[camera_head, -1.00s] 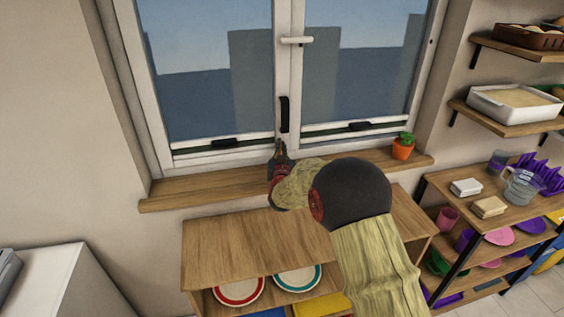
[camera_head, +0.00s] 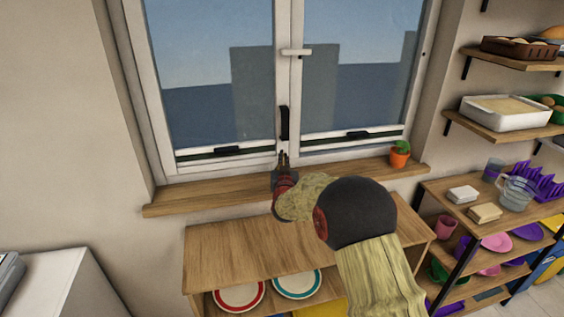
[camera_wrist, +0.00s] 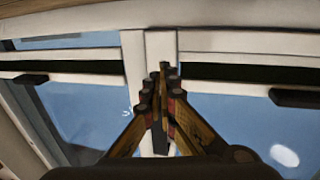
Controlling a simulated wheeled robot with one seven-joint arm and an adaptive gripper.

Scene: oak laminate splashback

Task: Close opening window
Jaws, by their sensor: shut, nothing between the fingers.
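The window (camera_head: 283,70) has two white-framed sashes that meet at a middle post. A white lever handle (camera_head: 297,52) sits high on the middle post, and a black vertical handle (camera_head: 284,122) sits lower on it. Black handles lie along the bottom of the left sash (camera_head: 227,151) and the right sash (camera_head: 357,135). My gripper (camera_head: 282,156) is shut and empty, just below the black vertical handle. In the wrist view my gripper (camera_wrist: 164,72) lies in front of the white middle post (camera_wrist: 133,60). I cannot tell whether the fingertips touch the frame.
A wooden sill (camera_head: 210,196) runs under the window, with a small potted plant (camera_head: 400,154) at its right. A wooden cabinet (camera_head: 225,250) holding plates stands below. Shelves with a white dish (camera_head: 505,113) and kitchenware (camera_head: 484,213) stand at the right.

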